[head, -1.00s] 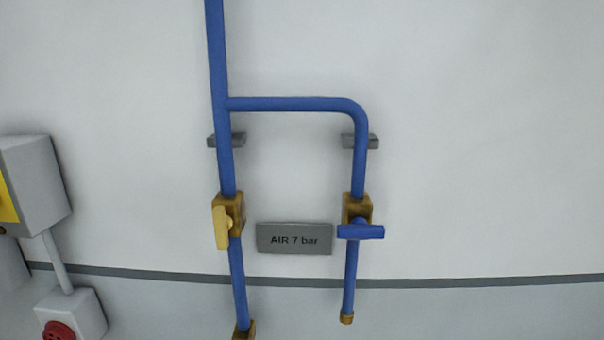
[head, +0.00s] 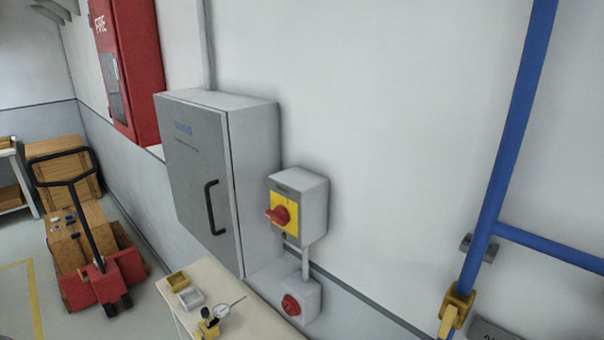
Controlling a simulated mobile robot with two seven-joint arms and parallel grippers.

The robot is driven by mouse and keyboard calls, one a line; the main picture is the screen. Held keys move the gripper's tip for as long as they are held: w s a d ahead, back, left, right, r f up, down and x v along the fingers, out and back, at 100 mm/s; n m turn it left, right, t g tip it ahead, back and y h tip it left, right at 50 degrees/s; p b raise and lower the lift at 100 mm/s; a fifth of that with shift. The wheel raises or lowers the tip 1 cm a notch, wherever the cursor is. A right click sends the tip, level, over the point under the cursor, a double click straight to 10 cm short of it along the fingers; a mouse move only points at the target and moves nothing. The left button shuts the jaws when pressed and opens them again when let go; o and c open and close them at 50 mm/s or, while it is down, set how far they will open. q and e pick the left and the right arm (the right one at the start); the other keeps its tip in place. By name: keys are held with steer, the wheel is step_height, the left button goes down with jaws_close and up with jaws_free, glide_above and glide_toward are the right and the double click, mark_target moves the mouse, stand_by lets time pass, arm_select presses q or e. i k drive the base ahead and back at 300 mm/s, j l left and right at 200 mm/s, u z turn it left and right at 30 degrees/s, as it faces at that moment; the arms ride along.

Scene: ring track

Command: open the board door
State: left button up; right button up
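A grey wall cabinet, the board, hangs left of the middle in the head view. Its door (head: 195,165) is a flat grey panel with a blue label near the top and looks shut. A black bar handle (head: 210,207) stands upright on the door's right side. Neither of my grippers shows in this view.
A switch box with a red rotary knob (head: 284,215) and a lower box with a red button (head: 291,304) sit right of the board. A small table (head: 232,280) with trays stands below. A red fire cabinet (head: 128,70), pallet truck (head: 105,285) and blue pipes (head: 508,150) flank it.

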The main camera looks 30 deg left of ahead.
mark_target(195, 142)
steer(key=u, duration=1.55)
steer(key=i+j, duration=0.25)
steer(key=i, duration=0.15)
steer(key=i+j+u, duration=0.15)
steer(key=i, duration=0.25)
steer(key=i+j, duration=0.25)
steer(key=i, duration=0.15)
